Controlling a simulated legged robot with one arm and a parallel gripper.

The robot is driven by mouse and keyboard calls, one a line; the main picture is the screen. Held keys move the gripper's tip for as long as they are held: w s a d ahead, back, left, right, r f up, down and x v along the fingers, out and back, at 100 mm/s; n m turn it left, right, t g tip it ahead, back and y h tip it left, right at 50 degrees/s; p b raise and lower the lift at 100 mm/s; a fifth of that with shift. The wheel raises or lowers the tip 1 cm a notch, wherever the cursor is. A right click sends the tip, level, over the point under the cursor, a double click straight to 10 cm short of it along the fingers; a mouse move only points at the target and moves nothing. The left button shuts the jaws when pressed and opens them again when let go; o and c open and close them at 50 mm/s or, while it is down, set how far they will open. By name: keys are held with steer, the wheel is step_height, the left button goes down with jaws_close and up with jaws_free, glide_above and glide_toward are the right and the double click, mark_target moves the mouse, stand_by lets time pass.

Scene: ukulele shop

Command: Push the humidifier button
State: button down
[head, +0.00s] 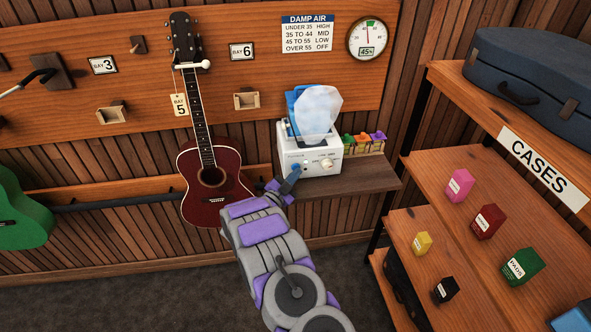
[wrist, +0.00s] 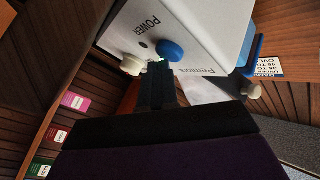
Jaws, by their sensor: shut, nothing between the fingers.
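The humidifier (head: 328,149) is a white box with a blue tank at its back and a pale plume of mist above it. It stands on a wooden shelf. In the wrist view its white front (wrist: 200,25) fills the upper part, with the word POWER on it. A round blue button (wrist: 169,50) and a cream knob (wrist: 131,65) stick out of that front. A small dark dot sits between them. My gripper (head: 291,178) is shut and empty in front of the lower left of the humidifier. In the wrist view its fingertips (wrist: 160,68) are close below the blue button; I cannot tell whether they touch.
A red ukulele (head: 212,182) hangs on the wall just left of my arm. The humidifier's shelf (head: 365,180) also holds a box of coloured items (head: 364,146). A shelving unit with small boxes and a blue case (head: 530,75) stands at the right. A gauge (head: 368,39) hangs above.

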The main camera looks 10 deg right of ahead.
stand_by(0.4)
steer(key=shift+s, duration=0.85)
steer(key=shift+s+b, duration=1.1)
steer(key=shift+s, duration=1.9)
